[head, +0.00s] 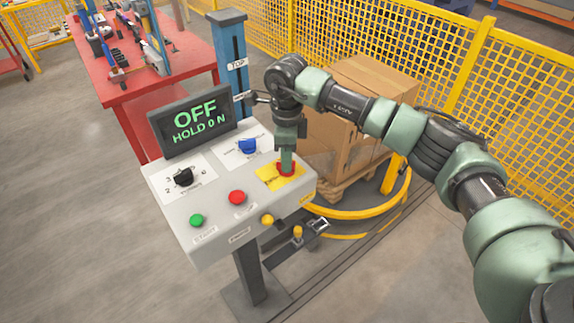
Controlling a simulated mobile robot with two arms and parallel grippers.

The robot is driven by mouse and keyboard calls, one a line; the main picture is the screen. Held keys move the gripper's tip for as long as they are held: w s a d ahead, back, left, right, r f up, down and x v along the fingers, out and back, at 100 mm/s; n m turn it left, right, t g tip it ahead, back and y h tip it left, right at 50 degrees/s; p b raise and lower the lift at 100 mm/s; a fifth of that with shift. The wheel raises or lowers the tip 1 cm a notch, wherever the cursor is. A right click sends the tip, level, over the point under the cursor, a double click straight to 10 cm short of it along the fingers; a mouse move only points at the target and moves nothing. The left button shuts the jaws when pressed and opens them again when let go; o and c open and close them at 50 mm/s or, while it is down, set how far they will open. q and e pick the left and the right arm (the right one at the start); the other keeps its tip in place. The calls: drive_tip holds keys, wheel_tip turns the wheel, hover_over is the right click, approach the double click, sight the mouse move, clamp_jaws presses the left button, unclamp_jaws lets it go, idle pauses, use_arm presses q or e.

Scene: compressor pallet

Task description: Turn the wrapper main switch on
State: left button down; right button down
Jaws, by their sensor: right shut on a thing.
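The wrapper's grey control panel (215,205) stands on a post in the middle of the head view. Its main switch, a red knob (287,172) on a yellow plate (270,180), is at the panel's right side. My right gripper (286,163) points down from above and is shut on the red knob, which it partly hides. The knob's exact angle cannot be read. The display (191,121) behind the panel shows "OFF" and "HOLD ON" in green. My left gripper is not in view.
The panel also carries a black dial (183,177), a blue knob (247,146), a red button (236,197), a green button (197,220) and a yellow button (267,220). A boxed pallet load (355,115) stands behind my right arm. Yellow fencing (440,60) closes off the back.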

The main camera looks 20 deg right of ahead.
drive_tip(key=m+b, duration=0.2)
drive_tip(key=m, duration=0.2)
drive_tip(key=shift+m+b, duration=0.3)
drive_tip(key=shift+b, duration=0.05)
drive_tip(key=shift+r+m+b, duration=0.1)
drive_tip(key=shift+m+b, duration=0.9)
drive_tip(key=shift+m, duration=1.5)
drive_tip(key=c, duration=1.4)
unclamp_jaws()
drive_tip(key=shift+c, duration=0.2)
wheel_tip(320, 180, up, 8)
drive_tip(key=shift+f+b, duration=0.1)
drive_tip(key=shift+b, duration=0.9)
drive_tip(key=shift+f, duration=0.1)
